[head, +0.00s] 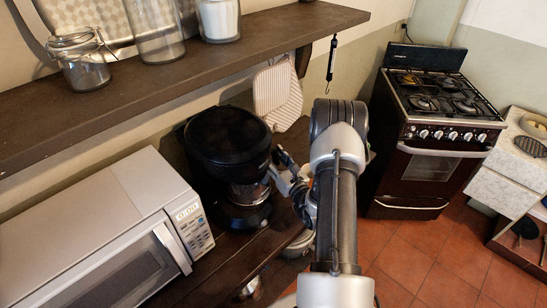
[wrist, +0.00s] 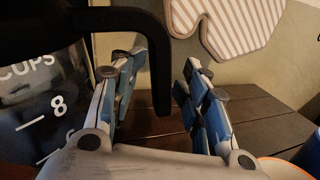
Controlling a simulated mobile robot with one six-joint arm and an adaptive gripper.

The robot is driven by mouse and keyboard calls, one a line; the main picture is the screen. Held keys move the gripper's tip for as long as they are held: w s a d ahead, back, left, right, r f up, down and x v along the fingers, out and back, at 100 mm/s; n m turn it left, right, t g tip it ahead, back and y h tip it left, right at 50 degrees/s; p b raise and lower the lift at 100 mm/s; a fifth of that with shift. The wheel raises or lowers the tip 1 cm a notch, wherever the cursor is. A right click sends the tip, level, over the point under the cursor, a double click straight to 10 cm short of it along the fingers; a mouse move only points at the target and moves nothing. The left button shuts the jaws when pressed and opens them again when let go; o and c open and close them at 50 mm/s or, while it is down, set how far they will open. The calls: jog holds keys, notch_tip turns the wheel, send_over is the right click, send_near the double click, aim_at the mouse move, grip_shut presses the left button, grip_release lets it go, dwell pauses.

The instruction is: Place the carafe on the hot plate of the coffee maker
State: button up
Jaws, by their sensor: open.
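The black coffee maker (head: 228,140) stands on the dark wooden counter, right of the microwave. The glass carafe (head: 250,191) shows in its front opening, above the dark base with the hot plate (head: 246,214). I cannot tell whether the carafe's bottom fully touches the plate. In the wrist view the carafe (wrist: 40,105) is at the left, with white cup marks. Its black handle (wrist: 158,75) hangs down between my fingers. My gripper (head: 283,168) is at the carafe's right side. It is open, with a clear gap between the handle and the right finger (wrist: 160,64).
A white microwave (head: 110,225) stands left of the coffee maker. A wooden shelf (head: 180,75) with glass jars runs above. Striped mitts (head: 275,90) hang on the wall behind. A stove (head: 435,130) stands to the right, with open tiled floor before it.

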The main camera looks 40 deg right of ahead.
jog(key=shift+r, duration=0.1)
jog(key=shift+s, duration=0.3)
jog(key=p+v, duration=0.1)
jog(key=v, duration=1)
jog(key=shift+s+p, duration=0.2)
jog(key=shift+p, duration=0.15)
jog(key=shift+a, duration=0.15)
